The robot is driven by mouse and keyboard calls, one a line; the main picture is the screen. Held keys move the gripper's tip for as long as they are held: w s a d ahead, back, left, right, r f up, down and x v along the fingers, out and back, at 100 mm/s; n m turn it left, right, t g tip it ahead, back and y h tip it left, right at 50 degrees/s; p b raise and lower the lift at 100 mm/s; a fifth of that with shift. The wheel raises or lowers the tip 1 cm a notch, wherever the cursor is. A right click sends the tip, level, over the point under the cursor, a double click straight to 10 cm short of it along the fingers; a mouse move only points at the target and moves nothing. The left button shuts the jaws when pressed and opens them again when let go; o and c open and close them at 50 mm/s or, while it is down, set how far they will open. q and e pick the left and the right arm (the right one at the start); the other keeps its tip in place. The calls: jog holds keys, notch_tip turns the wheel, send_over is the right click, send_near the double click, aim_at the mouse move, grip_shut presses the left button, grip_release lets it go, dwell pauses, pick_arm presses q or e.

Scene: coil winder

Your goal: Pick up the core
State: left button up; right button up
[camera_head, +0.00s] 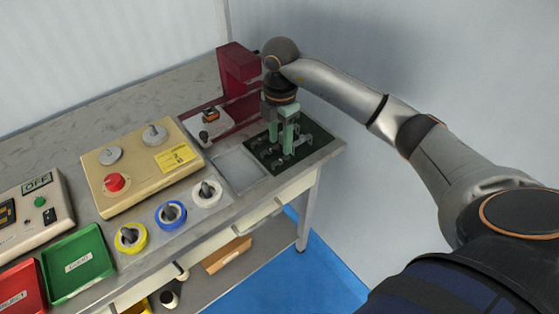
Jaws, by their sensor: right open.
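Several small grey pieces, which look like the cores, stand on a dark tray (322,136) at the right end of the workbench. My right gripper (284,150) points down over this tray, with its pale green fingers apart and low among the pieces. One piece (303,140) shows just to the right of the fingers. The fingers and distance hide whether a core is between them or touched. My left gripper is not in view.
A red press-like machine (238,66) stands behind the tray, close to my right arm. A shallow grey tray (240,170), yellow, blue and white spools (206,193), a beige control box (140,165) and a green bin (78,262) lie to the left. The wall is at the right.

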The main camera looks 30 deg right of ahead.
aim_at(280, 160)
notch_tip(280, 160, down, 6)
jog(key=shift+w+d+f, duration=0.1)
jog(key=shift+d+f, duration=0.05)
jog(key=shift+f, duration=0.1)
grip_shut()
dwell(0.5)
